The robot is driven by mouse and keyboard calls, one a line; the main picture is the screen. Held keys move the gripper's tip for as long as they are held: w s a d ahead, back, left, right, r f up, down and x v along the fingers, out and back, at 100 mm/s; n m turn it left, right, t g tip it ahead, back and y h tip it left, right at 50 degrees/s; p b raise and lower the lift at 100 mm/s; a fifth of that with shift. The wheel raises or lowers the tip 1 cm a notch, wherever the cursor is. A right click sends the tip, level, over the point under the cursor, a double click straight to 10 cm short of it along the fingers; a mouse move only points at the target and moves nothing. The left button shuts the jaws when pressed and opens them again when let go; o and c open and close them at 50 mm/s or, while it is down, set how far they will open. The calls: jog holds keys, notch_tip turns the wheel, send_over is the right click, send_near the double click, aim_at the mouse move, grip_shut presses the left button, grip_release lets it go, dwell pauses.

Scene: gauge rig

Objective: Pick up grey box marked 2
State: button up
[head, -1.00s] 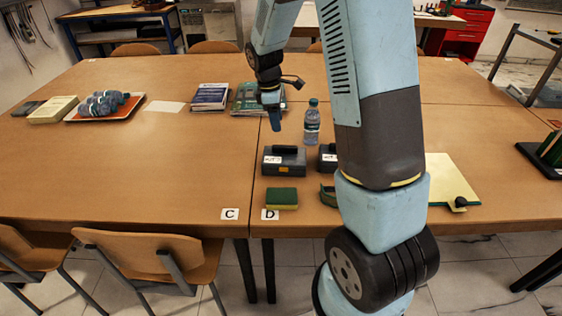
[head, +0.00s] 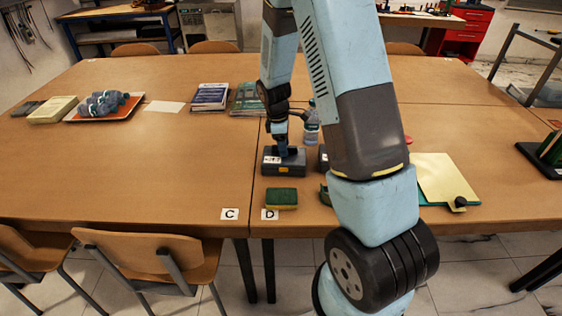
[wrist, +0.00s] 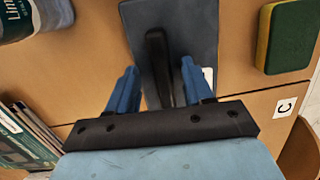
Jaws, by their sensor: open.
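A grey box (head: 295,167) with a dark top handle, a white label and a small orange mark sits near the front of the table. The number on its label is too small to read. A second grey box (head: 322,157) stands to its right, mostly hidden behind my arm. My gripper (head: 282,152) points down over the left grey box. In the wrist view, my gripper (wrist: 159,72) has its two blue fingers open, one on each side of the dark handle (wrist: 158,55) of that grey box (wrist: 190,25). Contact with the handle cannot be seen.
A green and yellow sponge (head: 282,198) lies in front of the box. A water bottle (head: 311,125) stands behind it. Books (head: 210,96) and an orange tray (head: 130,107) are farther back left. The table's left middle is clear.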

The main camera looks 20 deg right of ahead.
jog(key=shift+c, duration=0.5)
grip_shut()
dwell(0.9)
